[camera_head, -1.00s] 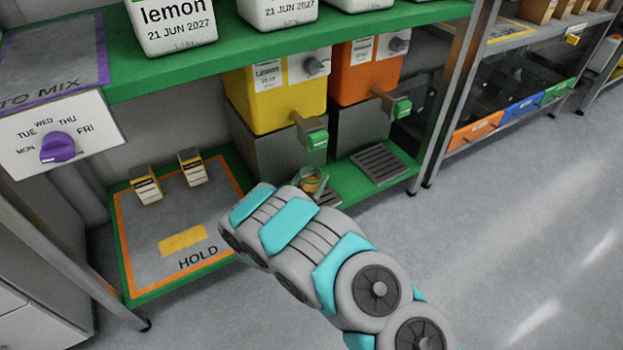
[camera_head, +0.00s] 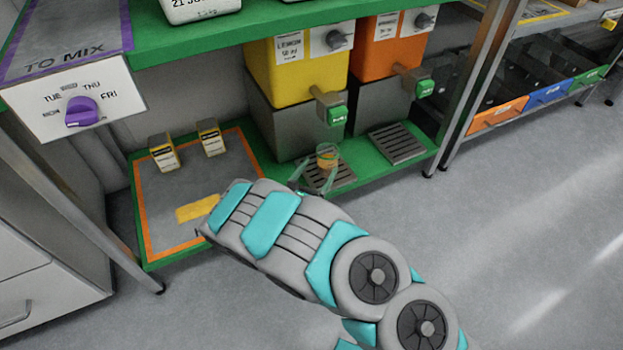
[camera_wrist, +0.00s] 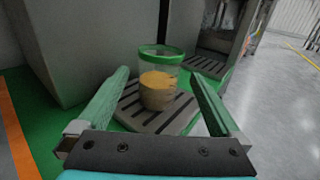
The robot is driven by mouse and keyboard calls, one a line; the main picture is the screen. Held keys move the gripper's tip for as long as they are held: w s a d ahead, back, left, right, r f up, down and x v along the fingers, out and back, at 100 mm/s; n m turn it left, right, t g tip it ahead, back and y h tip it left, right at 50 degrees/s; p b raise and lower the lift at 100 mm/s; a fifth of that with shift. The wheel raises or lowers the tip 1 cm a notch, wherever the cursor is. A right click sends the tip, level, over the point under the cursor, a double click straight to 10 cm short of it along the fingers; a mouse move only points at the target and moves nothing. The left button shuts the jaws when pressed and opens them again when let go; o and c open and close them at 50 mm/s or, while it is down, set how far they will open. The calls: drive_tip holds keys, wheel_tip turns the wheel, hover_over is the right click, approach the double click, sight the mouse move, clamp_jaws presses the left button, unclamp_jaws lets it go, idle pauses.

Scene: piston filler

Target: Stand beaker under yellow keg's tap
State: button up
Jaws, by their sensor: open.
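The clear beaker (camera_head: 327,153) has a green rim and a yellowish-tan band. It stands upright on the slatted drip tray (camera_head: 343,179) below the yellow keg (camera_head: 297,75). The yellow keg's tap (camera_head: 334,113), with its green end, is above the beaker; exact alignment is hard to tell. In the wrist view the beaker (camera_wrist: 159,80) stands on the tray (camera_wrist: 150,118), ahead of my gripper (camera_wrist: 158,74). The two green fingers are wide apart, one to each side of it, with visible gaps. My gripper is open and empty; my arm hides part of it in the head view.
The orange keg (camera_head: 395,42) has its own tap and drip tray (camera_head: 397,143) to the right. Two small labelled containers (camera_head: 164,152) stand on the HOLD mat (camera_head: 155,215) at left. A green shelf (camera_head: 240,33) overhangs the kegs. Clear floor lies at right.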

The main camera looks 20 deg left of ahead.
drive_tip(key=s, duration=0.5)
drive_tip(key=shift+a, duration=0.15)
drive_tip(key=w+d+r+m+g+h, duration=0.25)
drive_tip(key=d+r+m+h, duration=0.35)
drive_tip(key=d, duration=0.4)
drive_tip(key=w+d+r+m+g+h, duration=0.1)
drive_tip(key=w+d+r+m+h, duration=0.25)
drive_tip(key=d+r, duration=0.55)
drive_tip(key=s+d+r+m+g+h, duration=0.1)
drive_tip(key=s+d+r+m+g, duration=0.2)
drive_tip(key=d, duration=0.5)
drive_tip(key=s+d+r+m+g+h, duration=0.25)
drive_tip(key=d+m+g, duration=0.2)
drive_tip(key=d, duration=0.25)
drive_tip(key=s+d+r+m+g+h, duration=0.1)
drive_tip(key=s+d+m+g, duration=0.25)
drive_tip(key=d, duration=0.45)
drive_tip(key=s+d+r+m+g+y, duration=0.1)
drive_tip(key=s+d+m+g+y, duration=0.25)
drive_tip(key=s, duration=0.35)
drive_tip(key=s+d+m+g+y, duration=0.2)
drive_tip(key=s+d+m, duration=0.25)
drive_tip(key=s, duration=0.35)
drive_tip(key=s+a+m+y, duration=0.7)
drive_tip(key=s+a+y, duration=0.2)
drive_tip(key=s, duration=0.4)
drive_tip(key=shift+s+a+r, duration=0.35)
drive_tip(key=shift+a+r, duration=0.1)
drive_tip(key=shift+a, duration=0.35)
drive_tip(key=shift+y, duration=0.25)
